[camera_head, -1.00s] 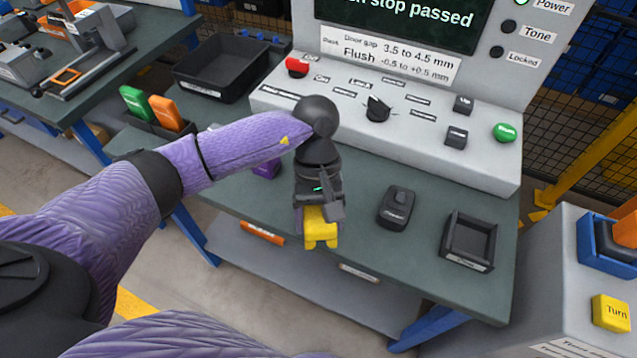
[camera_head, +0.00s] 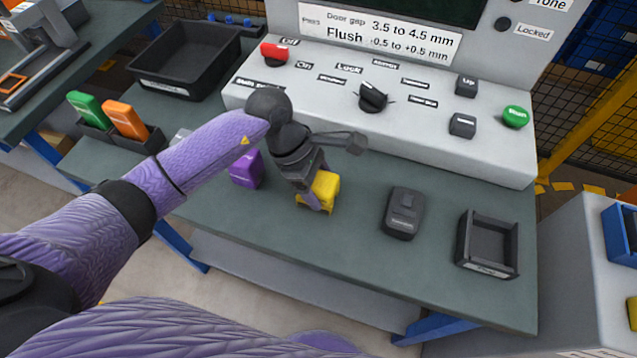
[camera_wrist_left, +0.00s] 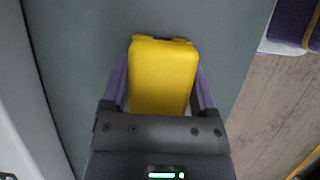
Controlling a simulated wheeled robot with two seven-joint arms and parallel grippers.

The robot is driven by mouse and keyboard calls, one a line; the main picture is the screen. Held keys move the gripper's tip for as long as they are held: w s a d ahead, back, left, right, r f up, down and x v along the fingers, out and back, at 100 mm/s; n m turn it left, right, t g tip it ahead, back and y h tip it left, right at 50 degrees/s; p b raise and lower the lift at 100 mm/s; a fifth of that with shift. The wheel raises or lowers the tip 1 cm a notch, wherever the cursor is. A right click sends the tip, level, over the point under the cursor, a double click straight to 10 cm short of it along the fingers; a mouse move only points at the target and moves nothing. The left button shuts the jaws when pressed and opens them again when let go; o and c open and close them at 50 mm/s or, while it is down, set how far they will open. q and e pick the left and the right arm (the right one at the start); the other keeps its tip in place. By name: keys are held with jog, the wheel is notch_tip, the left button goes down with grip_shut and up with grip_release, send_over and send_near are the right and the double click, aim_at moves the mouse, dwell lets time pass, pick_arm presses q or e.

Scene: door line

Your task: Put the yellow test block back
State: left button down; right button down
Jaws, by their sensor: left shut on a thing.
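The yellow test block (camera_head: 325,188) is in my left gripper (camera_head: 315,195), over the middle of the green-grey bench top. In the left wrist view the yellow block (camera_wrist_left: 162,75) sits between the two purple fingers (camera_wrist_left: 160,92), which press on its sides. I cannot tell whether the block touches the bench. A purple block (camera_head: 246,170) stands just left of the gripper, partly hidden by my arm. A small black open tray (camera_head: 487,268) is at the right of the bench and looks empty. My right gripper is not in view.
A dark handheld device (camera_head: 403,212) lies between the gripper and the small tray. The grey control panel (camera_head: 430,130) with knobs and buttons runs along the back. A holder with a green (camera_head: 88,108) and an orange piece (camera_head: 126,120) and a large black bin (camera_head: 185,60) are at left.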

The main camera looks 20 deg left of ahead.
pick_arm(q)
grip_release()
jog(key=shift+r, duration=0.2)
jog(key=p+v, duration=0.2)
jog(key=v, duration=0.9)
jog(key=shift+a+r, duration=0.2)
jog(key=shift+r, duration=0.15)
